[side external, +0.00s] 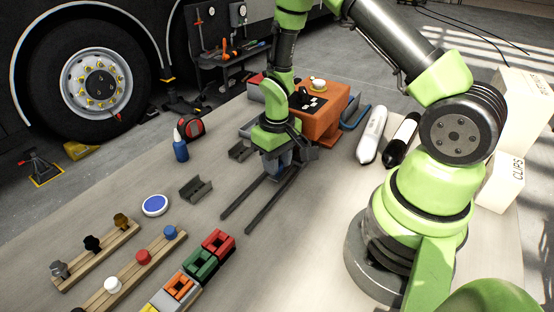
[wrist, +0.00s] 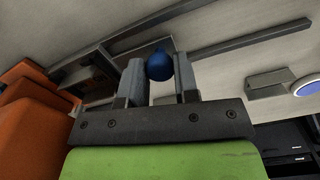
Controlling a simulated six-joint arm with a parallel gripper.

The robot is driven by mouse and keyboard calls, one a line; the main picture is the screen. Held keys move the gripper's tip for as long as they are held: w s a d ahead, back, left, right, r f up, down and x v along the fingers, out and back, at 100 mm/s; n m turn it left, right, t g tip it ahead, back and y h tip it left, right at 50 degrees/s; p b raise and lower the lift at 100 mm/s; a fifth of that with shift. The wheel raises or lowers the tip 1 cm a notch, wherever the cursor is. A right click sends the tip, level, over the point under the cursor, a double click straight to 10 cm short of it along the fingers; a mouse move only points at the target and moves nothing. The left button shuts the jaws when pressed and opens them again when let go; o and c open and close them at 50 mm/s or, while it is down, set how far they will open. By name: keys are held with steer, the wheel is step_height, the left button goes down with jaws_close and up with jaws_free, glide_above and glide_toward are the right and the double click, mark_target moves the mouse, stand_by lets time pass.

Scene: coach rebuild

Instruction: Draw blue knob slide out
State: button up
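The blue knob (wrist: 159,66) shows in the wrist view between the two fingertips of my gripper (wrist: 160,78). The fingers sit against it on both sides, with no clear gap. In the side external view my gripper (side external: 279,165) points down at the upper end of two parallel dark rails (side external: 250,200), and hides the knob there. The rails also show in the wrist view (wrist: 250,36). The slide body that carries the knob is mostly hidden by the fingers.
An orange box (side external: 322,122) stands close behind my gripper. Two grey brackets (side external: 196,189), a blue-topped disc (side external: 155,205) and a blue bottle (side external: 180,150) lie to the left. Wooden strips with small knobs (side external: 97,256) and coloured blocks (side external: 200,264) are in front. The table around the rails' lower ends is clear.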

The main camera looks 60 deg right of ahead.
jaws_close()
steer(key=a, duration=1.4)
steer(key=shift+a, duration=0.3)
steer(key=shift+w, duration=0.1)
steer(key=o, duration=0.7)
jaws_free()
steer(key=shift+c, duration=0.2)
step_height(320, 180, up, 10)
